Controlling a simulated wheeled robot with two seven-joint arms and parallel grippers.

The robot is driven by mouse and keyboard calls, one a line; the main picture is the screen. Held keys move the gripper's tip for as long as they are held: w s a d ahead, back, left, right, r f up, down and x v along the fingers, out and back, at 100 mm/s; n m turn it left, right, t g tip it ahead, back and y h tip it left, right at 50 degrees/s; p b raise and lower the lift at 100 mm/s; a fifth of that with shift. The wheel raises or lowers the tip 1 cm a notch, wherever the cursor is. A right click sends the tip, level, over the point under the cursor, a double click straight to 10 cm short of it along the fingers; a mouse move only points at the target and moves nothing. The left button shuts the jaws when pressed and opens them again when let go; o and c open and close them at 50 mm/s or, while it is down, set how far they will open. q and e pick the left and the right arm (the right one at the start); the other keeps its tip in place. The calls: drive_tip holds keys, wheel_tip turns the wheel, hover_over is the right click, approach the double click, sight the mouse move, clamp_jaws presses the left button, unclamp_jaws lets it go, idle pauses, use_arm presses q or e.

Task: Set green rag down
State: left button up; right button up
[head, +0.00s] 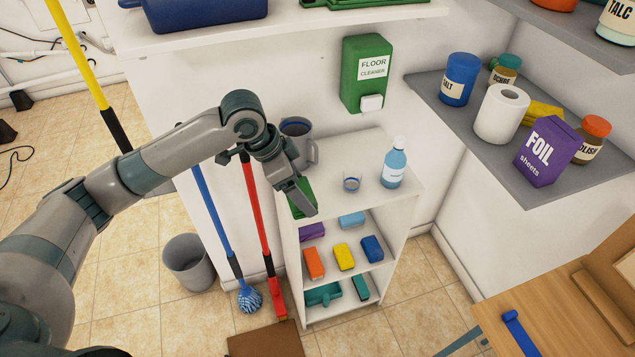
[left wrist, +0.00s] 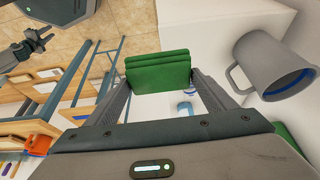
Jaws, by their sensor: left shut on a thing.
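The green rag (head: 301,199) is a folded cloth at the left front of the white shelf unit's top (head: 345,195) in the head view. My left gripper (head: 302,197) is shut on it and partly hides it. In the left wrist view the rag (left wrist: 158,68) sits between the two fingertips of my left gripper (left wrist: 160,85) as a stack of folded layers. I cannot tell whether the rag touches the shelf top. My right gripper (left wrist: 38,44) shows small at the upper left of the left wrist view; its jaws are too small to judge.
A grey mug (head: 297,135) stands behind the left gripper. Coloured sponges (head: 344,257) fill the shelf below. The front middle of the top is clear.

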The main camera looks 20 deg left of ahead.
use_arm(q)
drive_tip(key=w+f, duration=0.1)
drive_tip(key=w, duration=0.1)
drive_tip(key=w+f+p, duration=0.1)
drive_tip(key=w+f, duration=0.1)
drive_tip(key=w, duration=0.1)
drive_tip(key=w+f+p, duration=0.1)
drive_tip(key=w, duration=0.2)
drive_tip(key=shift+d+f, duration=0.2)
drive_tip(key=shift+f, duration=0.1)
drive_tip(key=shift+w+f, duration=0.3)
wheel_tip(320, 180, down, 3)
drive_tip(key=shift+s+f+p, duration=0.1)
drive_tip(key=shift+f+p, duration=0.1)
drive_tip(key=shift+p, duration=0.85)
drive_tip(key=shift+f, duration=0.3)
drive_tip(key=shift+f, duration=0.1)
drive_tip(key=o, duration=0.7)
drive_tip(key=shift+c, duration=0.2)
drive_tip(key=o, duration=0.4)
drive_tip(key=shift+c, duration=0.2)
